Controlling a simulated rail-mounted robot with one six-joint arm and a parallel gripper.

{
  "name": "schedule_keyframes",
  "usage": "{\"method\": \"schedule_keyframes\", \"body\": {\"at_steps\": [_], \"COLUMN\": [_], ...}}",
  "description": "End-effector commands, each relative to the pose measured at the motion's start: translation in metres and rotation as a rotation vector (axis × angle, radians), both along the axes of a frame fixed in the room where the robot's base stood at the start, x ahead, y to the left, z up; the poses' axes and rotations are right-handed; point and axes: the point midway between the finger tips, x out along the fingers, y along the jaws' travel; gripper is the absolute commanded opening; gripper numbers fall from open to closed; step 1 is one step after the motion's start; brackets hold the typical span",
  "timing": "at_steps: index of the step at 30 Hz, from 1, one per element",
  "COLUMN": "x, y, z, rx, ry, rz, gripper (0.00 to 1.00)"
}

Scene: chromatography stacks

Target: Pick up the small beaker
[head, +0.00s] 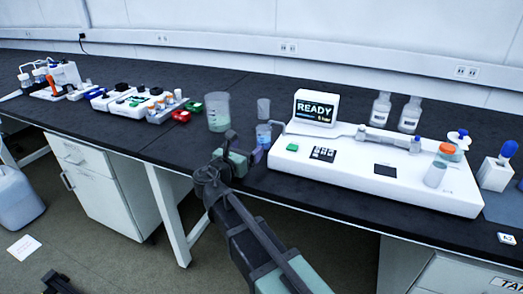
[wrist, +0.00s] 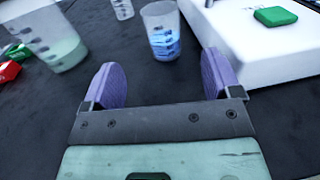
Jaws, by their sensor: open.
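A small clear beaker with blue liquid (head: 264,136) stands upright on the black bench, just left of the white instrument. In the wrist view this beaker (wrist: 162,38) is ahead of my gripper (wrist: 163,75), roughly centred between the two purple fingers and beyond their tips. My gripper is open and empty, apart from the beaker. In the head view my gripper (head: 250,152) is low over the bench's front part, its fingers partly hidden by its own body. Another small clear vessel (head: 263,108) stands behind the blue one; its lower part shows in the wrist view (wrist: 122,9).
A larger beaker with pale green liquid (head: 218,113) stands to the left, also in the wrist view (wrist: 55,40). The white instrument (head: 375,170) with a READY screen (head: 316,107) is close on the right. Red (head: 181,116) and green blocks lie farther left.

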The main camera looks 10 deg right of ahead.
Motion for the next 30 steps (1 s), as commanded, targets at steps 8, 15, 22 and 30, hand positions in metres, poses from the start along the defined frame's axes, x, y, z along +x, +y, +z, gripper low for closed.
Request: {"method": "schedule_keyframes", "body": {"at_steps": [8,15,22,30], "x": [0.037,0.048,0.081,0.086], "y": [-0.027,-0.036,-0.060,-0.065], "z": [0.001,0.001,0.002,0.002], "rx": [0.004,0.006,0.007,0.007], "ry": [-0.001,-0.001,0.000,0.000], "rz": [-0.004,-0.003,-0.004,-0.002], "gripper": [0.84,0.84,0.84,0.82]}}
